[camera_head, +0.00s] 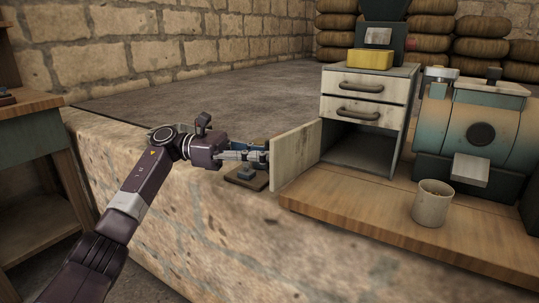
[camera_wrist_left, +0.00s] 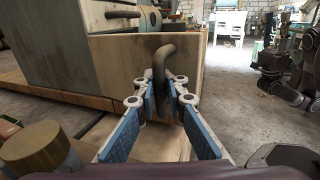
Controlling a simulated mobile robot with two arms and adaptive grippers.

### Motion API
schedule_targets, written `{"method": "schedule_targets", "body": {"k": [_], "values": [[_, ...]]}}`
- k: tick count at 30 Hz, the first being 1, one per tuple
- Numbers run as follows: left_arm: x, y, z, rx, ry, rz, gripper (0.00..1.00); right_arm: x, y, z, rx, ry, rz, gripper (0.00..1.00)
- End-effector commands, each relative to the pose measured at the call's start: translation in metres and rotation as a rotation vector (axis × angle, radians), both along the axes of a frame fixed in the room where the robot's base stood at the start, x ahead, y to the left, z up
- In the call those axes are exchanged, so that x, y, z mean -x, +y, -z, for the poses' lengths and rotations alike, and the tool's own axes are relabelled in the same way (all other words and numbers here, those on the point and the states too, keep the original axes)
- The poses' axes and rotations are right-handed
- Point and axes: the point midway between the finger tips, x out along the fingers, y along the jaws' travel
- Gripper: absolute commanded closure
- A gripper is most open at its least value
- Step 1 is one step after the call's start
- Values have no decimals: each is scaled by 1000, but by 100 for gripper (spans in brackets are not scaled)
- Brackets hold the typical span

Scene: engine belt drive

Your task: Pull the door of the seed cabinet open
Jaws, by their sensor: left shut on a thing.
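The seed cabinet (camera_head: 363,99) stands on the wooden board, with two drawers above an open lower compartment. Its pale door (camera_head: 297,156) is swung wide out to the left, and the dark empty-looking inside shows. My left gripper (camera_head: 258,156) is at the outer face of the door. In the left wrist view, the fingers of my left gripper (camera_wrist_left: 164,92) are shut on the dark curved door handle (camera_wrist_left: 160,62). The door (camera_wrist_left: 120,55) also shows there behind the handle. My right gripper is not in view.
A beige cup (camera_head: 432,203) stands on the wooden board (camera_head: 375,218) right of the compartment. A teal machine (camera_head: 472,130) is at the right. A small dark block on a plate (camera_head: 246,178) lies below my left gripper. The stone ledge to the left is clear.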

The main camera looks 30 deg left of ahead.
Motion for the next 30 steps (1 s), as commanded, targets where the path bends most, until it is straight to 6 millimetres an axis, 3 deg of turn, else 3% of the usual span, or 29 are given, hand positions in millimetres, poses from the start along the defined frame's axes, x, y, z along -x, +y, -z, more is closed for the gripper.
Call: {"method": "schedule_targets", "body": {"k": [7, 8, 10, 20, 23, 30], "values": [[1, 1, 2, -6, 4, 3, 100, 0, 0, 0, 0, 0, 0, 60], [1, 1, 3, -6, 4, 3, 90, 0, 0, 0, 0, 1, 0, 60], [1, 1, 2, -5, 3, 2, 84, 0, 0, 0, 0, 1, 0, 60], [1, 4, 1, -3, 2, 0, 84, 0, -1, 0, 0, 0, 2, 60], [3, 14, 1, -2, 3, -2, 84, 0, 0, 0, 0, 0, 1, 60], [14, 61, 0, -2, 2, -5, 84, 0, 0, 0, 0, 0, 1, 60]]}}
